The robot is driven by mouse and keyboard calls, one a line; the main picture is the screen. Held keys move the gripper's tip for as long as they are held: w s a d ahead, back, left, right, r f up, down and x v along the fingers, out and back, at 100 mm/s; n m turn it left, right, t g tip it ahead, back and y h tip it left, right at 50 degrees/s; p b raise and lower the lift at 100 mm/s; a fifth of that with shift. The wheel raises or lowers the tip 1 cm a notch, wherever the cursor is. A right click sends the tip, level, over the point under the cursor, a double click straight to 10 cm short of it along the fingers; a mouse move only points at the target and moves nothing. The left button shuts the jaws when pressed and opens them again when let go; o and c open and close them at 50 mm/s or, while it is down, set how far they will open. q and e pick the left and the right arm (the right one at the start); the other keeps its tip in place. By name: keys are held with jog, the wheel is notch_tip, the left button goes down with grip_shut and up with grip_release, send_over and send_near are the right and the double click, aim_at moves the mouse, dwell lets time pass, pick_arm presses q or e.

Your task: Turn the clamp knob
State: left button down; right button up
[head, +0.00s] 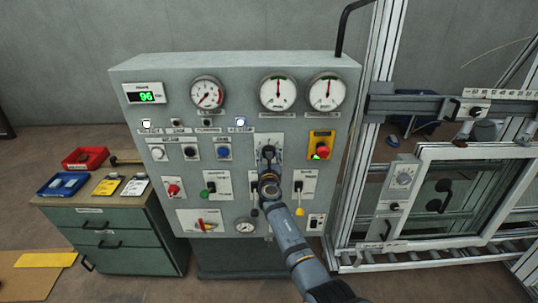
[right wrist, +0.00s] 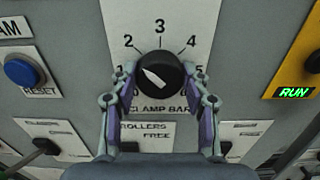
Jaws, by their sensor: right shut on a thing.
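The clamp knob (right wrist: 158,75) is a round black knob with a white pointer mark, on a white plate (right wrist: 165,17) lettered CLAMP BAR. The scale reads 2, 3 and 4 over the top, with the lower numbers partly hidden by the fingers. The white mark lies slanted from upper left to lower right; its upper-left end is nearest the 1–2 side. My right gripper (right wrist: 158,80) is shut on the knob, one finger on each side. In the head view my right gripper (head: 268,160) reaches the panel and covers much of the knob. My left gripper is not in view.
The grey control panel (head: 130,100) carries gauges, buttons and switches close around the knob. The blue RESET button (right wrist: 22,70) is to the left and the lit RUN unit (right wrist: 294,90) to the right. A metal frame (head: 375,60) with a window stands at the right.

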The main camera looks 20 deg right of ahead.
aim_at(269, 127)
jog(key=shift+s+f, duration=0.1)
jog(key=shift+f, duration=0.15)
jog(key=o, duration=1.1)
jog(key=shift+o, duration=0.2)
jog(key=shift+r, duration=0.15)
jog(key=shift+r, duration=0.15)
notch_tip(269, 127, up, 10)
jog(key=shift+f, duration=0.15)
jog(key=shift+f, duration=0.1)
